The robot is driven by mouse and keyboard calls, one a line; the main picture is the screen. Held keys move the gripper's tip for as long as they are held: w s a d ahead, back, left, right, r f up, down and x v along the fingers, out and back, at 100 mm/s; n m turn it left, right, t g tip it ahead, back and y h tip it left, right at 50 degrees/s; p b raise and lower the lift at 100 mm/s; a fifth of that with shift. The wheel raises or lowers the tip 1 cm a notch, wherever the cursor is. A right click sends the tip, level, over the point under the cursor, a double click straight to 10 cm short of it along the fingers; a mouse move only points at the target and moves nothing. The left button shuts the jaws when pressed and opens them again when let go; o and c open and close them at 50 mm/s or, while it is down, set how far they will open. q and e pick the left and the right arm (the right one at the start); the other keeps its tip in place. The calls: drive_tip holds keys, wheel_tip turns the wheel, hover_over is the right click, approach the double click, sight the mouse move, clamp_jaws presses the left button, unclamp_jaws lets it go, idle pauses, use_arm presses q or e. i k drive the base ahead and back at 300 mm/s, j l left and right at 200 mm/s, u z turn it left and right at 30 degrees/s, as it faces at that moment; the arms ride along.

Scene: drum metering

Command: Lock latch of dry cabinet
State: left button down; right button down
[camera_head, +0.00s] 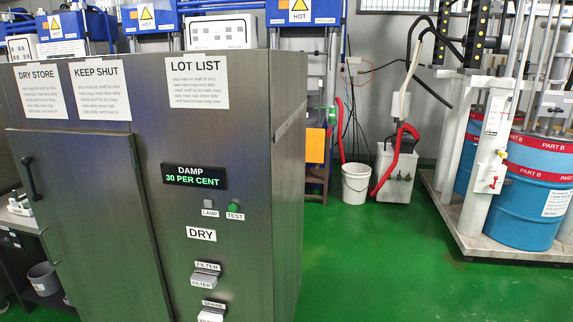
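The dry cabinet (240,130) is a dark brushed-metal box filling the left of the head view, with DRY STORE, KEEP SHUT and LOT LIST sheets on its front. Its door (95,215) is a flat metal panel at the lower left. A black handle (29,178) is near the door's left edge. I cannot tell whether the door is fully closed. No separate latch can be made out. A display (195,176) reads DAMP 30 PER CENT. Neither of my grippers is in view.
Below the display are a green TEST button (233,207) and a FILTER block (205,275). A grey bucket (43,279) is on shelving at lower left. A white bucket (356,184) stands behind. Blue drums (530,210) stand on a platform at right. Green floor (400,270) between is clear.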

sight(26, 161)
drive_tip(key=u, duration=1.45)
